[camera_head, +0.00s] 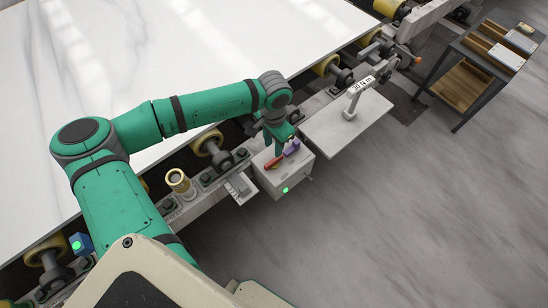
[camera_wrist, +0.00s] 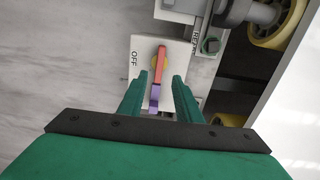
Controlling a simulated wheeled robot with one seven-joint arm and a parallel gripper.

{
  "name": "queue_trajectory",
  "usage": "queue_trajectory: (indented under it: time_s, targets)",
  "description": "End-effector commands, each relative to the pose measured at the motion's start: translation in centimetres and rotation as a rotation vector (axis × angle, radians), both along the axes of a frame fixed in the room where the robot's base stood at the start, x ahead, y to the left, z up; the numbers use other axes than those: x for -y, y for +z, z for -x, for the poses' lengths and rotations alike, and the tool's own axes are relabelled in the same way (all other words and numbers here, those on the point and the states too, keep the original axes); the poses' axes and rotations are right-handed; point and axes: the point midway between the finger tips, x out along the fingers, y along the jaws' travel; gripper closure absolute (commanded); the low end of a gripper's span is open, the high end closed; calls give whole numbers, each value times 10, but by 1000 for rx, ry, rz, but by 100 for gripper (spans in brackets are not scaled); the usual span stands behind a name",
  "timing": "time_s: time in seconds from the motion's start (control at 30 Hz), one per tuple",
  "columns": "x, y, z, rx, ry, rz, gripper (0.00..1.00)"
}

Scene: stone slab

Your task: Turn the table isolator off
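The table isolator is a pale box (camera_head: 284,178) with a green light (camera_head: 285,189) on its front. Its rotary handle has a red part (camera_head: 273,162) and a purple part (camera_head: 292,148). In the wrist view the red part (camera_wrist: 161,62) crosses a yellow disc, and the purple part (camera_wrist: 154,97) points toward my gripper. The word OFF (camera_wrist: 135,58) is printed left of the handle. My gripper (camera_wrist: 160,76) is open, with one finger on each side of the handle. A gap shows on both sides. In the head view it hangs just above the box (camera_head: 277,143).
A large white slab (camera_head: 190,50) lies on yellow rollers behind the box. A grey plate (camera_head: 347,125) with a "30 N m" tagged tool (camera_head: 358,88) is to the right. A brass cylinder (camera_head: 179,181) stands left. A shelf cart (camera_head: 480,65) is far right. Open floor lies in front.

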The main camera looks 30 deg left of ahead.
Motion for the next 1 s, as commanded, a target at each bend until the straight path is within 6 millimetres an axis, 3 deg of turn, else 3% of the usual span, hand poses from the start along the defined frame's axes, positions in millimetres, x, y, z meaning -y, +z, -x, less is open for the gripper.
queue_trajectory:
  time_s: [0.3,0.5,0.97,1.0]
  targets:
    - [1,-57,0,-1,-1,2,69]
    - [1,-82,-1,2,-2,2,69]
    - [1,-93,-1,3,-2,2,69]
    - [1,-92,-1,3,-2,2,78]
